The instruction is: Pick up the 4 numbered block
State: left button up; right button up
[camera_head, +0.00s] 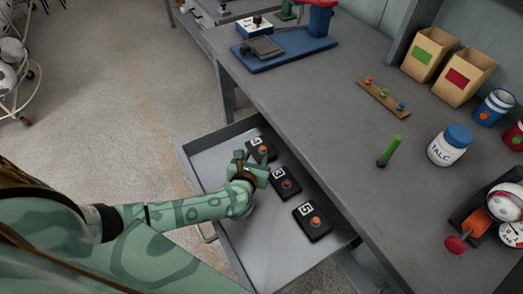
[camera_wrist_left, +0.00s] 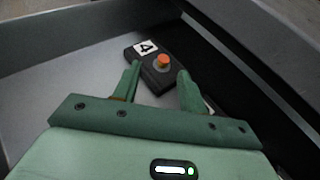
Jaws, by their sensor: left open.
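The block numbered 4 (camera_head: 260,149) is black with an orange knob and a white number label. It lies at the far end of the open drawer (camera_head: 187,152). In the left wrist view the 4 block (camera_wrist_left: 143,58) is just ahead of my left gripper (camera_wrist_left: 157,76). My left gripper, also in the head view (camera_head: 254,166), is open, with the block's near part showing between its fingers. I cannot tell whether the fingers touch it. The 3 block (camera_head: 285,183) and the 5 block (camera_head: 312,222) lie nearer in the same drawer. My right gripper is not in view.
The drawer walls surround the blocks, and the workbench (camera_head: 330,130) edge runs along their right side. The drawer floor left of the blocks is bare.

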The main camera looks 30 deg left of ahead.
aim_at(262, 148)
pick_arm(q)
jog(key=x, duration=0.1)
jog(key=b+x, duration=0.1)
jog(key=x, duration=0.2)
jog(key=shift+w+d+f, duration=0.2)
jog(key=shift+w+d, duration=0.05)
jog(key=shift+r, duration=0.1)
grip_shut()
